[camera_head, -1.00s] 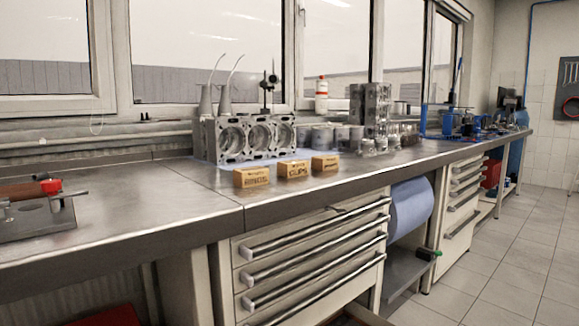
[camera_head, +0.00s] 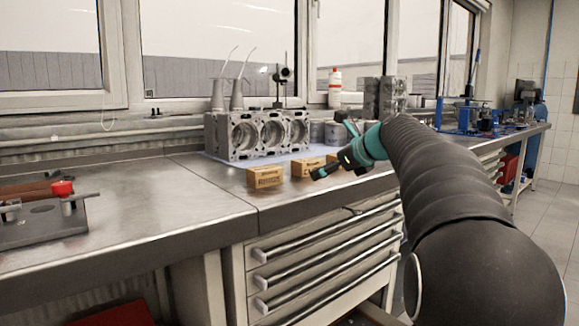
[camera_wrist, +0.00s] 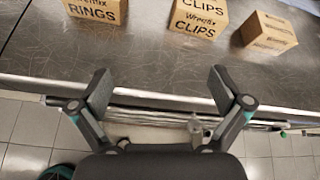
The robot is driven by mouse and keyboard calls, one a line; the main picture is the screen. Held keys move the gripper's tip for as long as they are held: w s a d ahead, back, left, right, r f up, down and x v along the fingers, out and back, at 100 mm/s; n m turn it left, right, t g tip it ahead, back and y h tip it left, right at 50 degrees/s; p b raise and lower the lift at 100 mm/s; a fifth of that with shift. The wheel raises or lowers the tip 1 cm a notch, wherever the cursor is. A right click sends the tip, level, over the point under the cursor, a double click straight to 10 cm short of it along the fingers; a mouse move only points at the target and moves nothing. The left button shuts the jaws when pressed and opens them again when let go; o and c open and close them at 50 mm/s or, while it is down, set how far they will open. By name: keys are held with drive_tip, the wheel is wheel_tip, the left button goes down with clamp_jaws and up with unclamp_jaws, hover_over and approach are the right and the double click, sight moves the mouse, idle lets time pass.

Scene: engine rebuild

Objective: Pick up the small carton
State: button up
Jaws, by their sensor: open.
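Three small tan cartons stand in a row on the steel bench. The left one (camera_head: 265,178) is lettered RINGS in the wrist view (camera_wrist: 95,12). The middle one (camera_head: 302,168) is lettered CLIPS in the wrist view (camera_wrist: 199,20). The right one shows turned at an angle in the wrist view (camera_wrist: 265,34); its print is too small to read. My gripper (camera_head: 318,174) is by the bench's front edge, in front of the middle carton, and partly hides it. In the wrist view its fingers (camera_wrist: 160,84) are spread and empty, with the cartons beyond them.
An engine block (camera_head: 258,134) stands behind the cartons, with two spouted cans on it. A fixture with a red knob (camera_head: 62,189) sits at the bench's left. Drawers (camera_head: 325,255) are below the bench edge. Bare steel lies left of the cartons.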

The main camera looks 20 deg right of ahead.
sight(313, 164)
drive_tip(key=w+d+m, duration=0.1)
drive_tip(key=w+d+r+m, duration=0.1)
drive_tip(key=w+d+m+t, duration=0.1)
drive_tip(key=d, duration=0.1)
drive_tip(key=shift+d+r, duration=0.1)
drive_tip(key=shift+r, duration=0.3)
drive_tip(key=shift+w, duration=0.4)
drive_tip(key=x, duration=0.7)
drive_tip(key=shift+w+a+f, duration=0.15)
drive_tip(key=shift+w+a, duration=0.1)
drive_tip(key=shift+w, duration=0.05)
drive_tip(key=shift+p+x, duration=0.3)
drive_tip(key=shift+x, duration=2.3)
drive_tip(key=shift+d, duration=0.15)
drive_tip(key=c, duration=1.1)
